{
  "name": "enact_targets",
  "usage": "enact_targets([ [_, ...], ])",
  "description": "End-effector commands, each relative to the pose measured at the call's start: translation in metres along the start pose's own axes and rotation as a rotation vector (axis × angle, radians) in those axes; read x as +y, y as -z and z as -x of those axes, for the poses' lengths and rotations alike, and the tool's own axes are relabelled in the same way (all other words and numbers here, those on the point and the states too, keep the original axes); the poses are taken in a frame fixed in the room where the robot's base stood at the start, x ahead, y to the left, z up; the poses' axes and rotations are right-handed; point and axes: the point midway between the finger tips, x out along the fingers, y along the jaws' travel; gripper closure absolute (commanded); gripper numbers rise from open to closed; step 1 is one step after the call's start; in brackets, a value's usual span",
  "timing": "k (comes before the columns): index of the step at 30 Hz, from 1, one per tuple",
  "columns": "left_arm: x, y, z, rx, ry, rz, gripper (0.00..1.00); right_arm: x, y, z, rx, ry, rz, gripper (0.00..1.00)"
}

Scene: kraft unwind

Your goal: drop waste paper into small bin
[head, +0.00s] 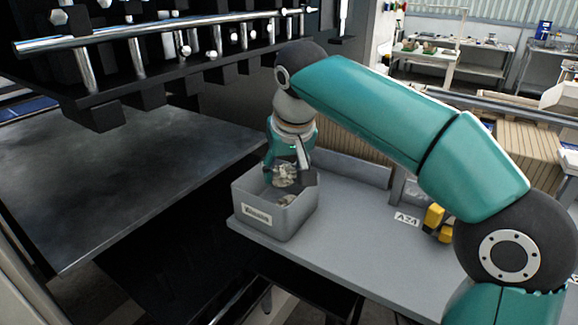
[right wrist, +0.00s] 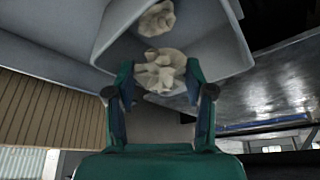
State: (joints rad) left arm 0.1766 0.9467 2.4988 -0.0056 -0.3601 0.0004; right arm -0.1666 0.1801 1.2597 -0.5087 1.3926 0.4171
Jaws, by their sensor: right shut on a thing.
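The small bin (head: 278,212) is a grey open box with a white label, standing at the left end of a grey shelf. My right gripper (head: 290,178) points down into the bin's opening and is shut on a crumpled piece of waste paper (head: 286,173). In the right wrist view the held waste paper (right wrist: 161,72) sits between the fingertips (right wrist: 160,85), over the bin (right wrist: 222,50). Another crumpled paper (right wrist: 157,18) lies inside the bin. Some of the bin's floor is hidden by the gripper. My left gripper is not in view.
The grey shelf (head: 350,235) has free room to the right of the bin. A yellow and black item (head: 436,220) and a small white label (head: 407,219) are farther right. A dark machine with chrome rollers (head: 150,35) and a metal plate (head: 120,180) lie left.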

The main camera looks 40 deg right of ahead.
Motion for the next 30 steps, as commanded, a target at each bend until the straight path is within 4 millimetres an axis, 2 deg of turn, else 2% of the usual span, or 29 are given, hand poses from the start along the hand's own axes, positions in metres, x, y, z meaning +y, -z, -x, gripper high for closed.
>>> enact_targets([
  [4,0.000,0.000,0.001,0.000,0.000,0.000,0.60,0.000,0.000,0.001,0.000,0.000,0.000,0.61],
  [5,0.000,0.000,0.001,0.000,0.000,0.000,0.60,0.000,0.000,0.001,0.000,0.000,0.000,0.42],
  [9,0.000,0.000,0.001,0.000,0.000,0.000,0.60,0.000,0.000,0.001,0.000,0.000,0.000,0.19],
  [22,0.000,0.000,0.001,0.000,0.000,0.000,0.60,0.000,0.001,0.005,0.002,0.001,0.000,0.18],
  [26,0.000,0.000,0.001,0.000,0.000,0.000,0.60,-0.001,0.002,0.020,0.004,0.002,0.000,0.18],
  [30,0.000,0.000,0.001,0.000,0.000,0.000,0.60,-0.002,0.003,0.046,0.005,0.003,0.001,0.18],
])
